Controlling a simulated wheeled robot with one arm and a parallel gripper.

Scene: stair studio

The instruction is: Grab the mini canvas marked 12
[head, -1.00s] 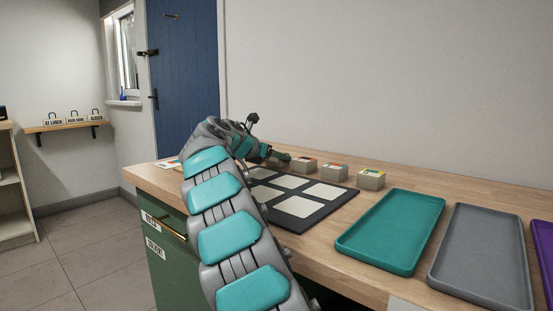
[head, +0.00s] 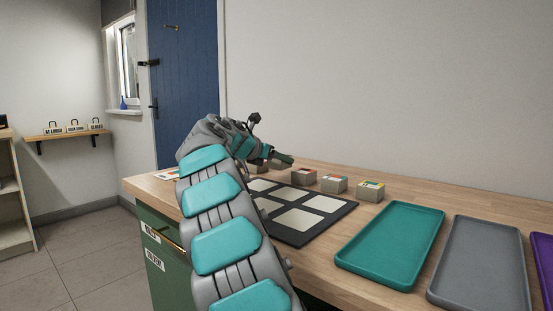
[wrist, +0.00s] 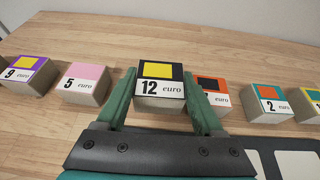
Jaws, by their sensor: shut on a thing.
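The mini canvas marked 12 (wrist: 160,92) is a small pale block with a yellow patch on black on top and "12 euro" on its white label. In the wrist view it sits between the two green fingers of my gripper (wrist: 159,76), which is shut on it. In the head view my gripper (head: 284,159) is over the back of the workbench, and the held canvas cannot be made out there.
Other canvases stand in a row: purple 9 (wrist: 28,74), pink 5 (wrist: 86,83), orange (wrist: 212,93) and orange-teal 2 (wrist: 269,102). A dark mat with pale squares (head: 322,228), a teal tray (head: 392,245) and a grey tray (head: 480,262) lie on the workbench (head: 460,202).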

